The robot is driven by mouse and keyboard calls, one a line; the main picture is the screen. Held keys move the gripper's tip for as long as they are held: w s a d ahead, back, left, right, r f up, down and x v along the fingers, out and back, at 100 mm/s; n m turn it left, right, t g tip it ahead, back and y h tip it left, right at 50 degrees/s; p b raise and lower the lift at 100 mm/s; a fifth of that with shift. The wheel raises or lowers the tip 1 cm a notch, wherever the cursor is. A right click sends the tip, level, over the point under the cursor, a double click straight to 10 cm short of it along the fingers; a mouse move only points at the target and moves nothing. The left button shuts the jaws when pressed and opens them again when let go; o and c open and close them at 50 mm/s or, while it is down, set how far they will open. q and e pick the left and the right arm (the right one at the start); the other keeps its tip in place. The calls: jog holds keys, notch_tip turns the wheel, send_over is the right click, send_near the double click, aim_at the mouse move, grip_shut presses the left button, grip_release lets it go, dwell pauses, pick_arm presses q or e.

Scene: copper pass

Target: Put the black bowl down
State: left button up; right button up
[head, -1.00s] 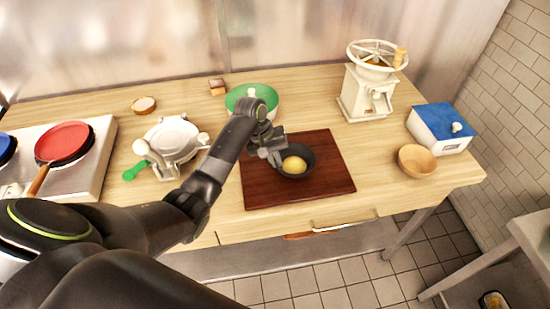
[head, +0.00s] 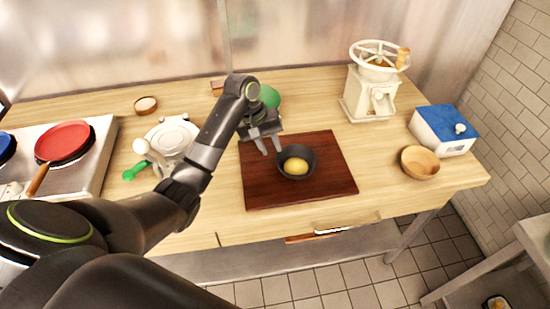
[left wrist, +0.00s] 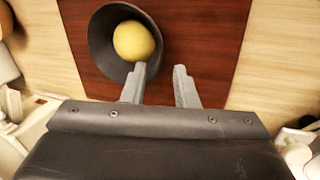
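The black bowl (head: 311,166) rests on the dark red-brown board (head: 262,190) on the counter. A round yellow thing (head: 295,166) lies in it. My left gripper (head: 271,146) is open and empty, just behind and to the left of the bowl. In the left wrist view the open fingers (left wrist: 160,88) point toward the board, with the bowl (left wrist: 98,44) beside the left finger. I cannot tell whether that finger touches the rim. My right gripper is not in view.
A white mill (head: 370,95), a blue-lidded box (head: 443,130) and a wooden bowl (head: 420,162) stand to the right. A green bowl (head: 271,97) is partly hidden behind my gripper. A white press (head: 170,135) and a stove with a red pan (head: 62,142) are left.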

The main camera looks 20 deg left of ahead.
pick_arm(q)
jog(key=v, duration=0.5)
jog(key=shift+s+r+b, duration=0.1)
jog(key=shift+r+b, duration=0.2)
jog(key=shift+b, duration=0.1)
